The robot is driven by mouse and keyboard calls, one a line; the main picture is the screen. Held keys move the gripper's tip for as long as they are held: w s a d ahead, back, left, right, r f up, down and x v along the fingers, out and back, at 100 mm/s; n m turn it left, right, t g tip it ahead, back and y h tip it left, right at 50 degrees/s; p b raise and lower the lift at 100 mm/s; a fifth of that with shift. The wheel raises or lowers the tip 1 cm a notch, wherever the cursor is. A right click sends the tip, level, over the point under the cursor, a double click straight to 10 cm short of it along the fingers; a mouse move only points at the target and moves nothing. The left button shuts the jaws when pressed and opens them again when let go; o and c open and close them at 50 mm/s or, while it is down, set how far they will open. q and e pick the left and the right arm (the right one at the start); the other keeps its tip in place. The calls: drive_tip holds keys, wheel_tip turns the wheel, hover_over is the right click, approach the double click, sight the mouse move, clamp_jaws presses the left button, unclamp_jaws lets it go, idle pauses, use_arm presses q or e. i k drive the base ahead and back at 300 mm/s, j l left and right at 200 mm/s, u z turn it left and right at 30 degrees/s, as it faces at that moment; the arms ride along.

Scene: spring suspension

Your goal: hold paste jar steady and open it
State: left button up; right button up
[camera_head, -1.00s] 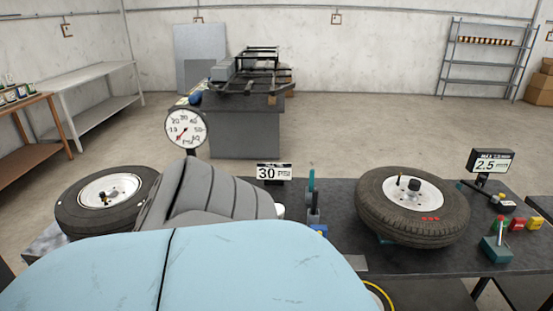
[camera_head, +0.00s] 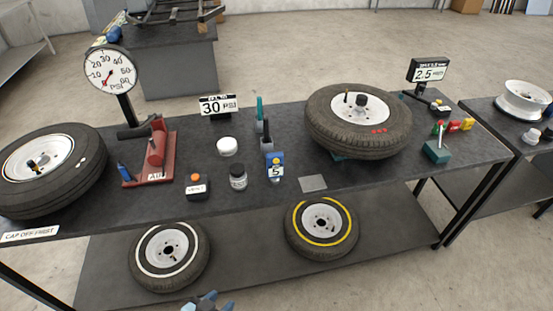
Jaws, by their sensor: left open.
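Two small jars stand upright, side by side, on the dark workbench (camera_head: 330,187). One is a white jar (camera_head: 228,146); the other, nearer the front edge, is a jar with a grey lid and dark body (camera_head: 238,178). I cannot read which one holds paste. Both look closed and nothing touches them. My left gripper (camera_head: 208,302) just shows at the bottom edge, well below and in front of the jars; it is open and empty, and mostly cut off by the frame. My right gripper is out of view.
A red press-like tool (camera_head: 153,155), a small black box with an orange knob (camera_head: 197,187) and a blue bottle marked 5 (camera_head: 275,166) stand near the jars. Tyres lie at left (camera_head: 45,170) and right (camera_head: 360,120). Two wheels rest on the lower shelf (camera_head: 240,265).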

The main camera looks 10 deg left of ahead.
sight(237, 183)
drive_tip(key=u, duration=0.7)
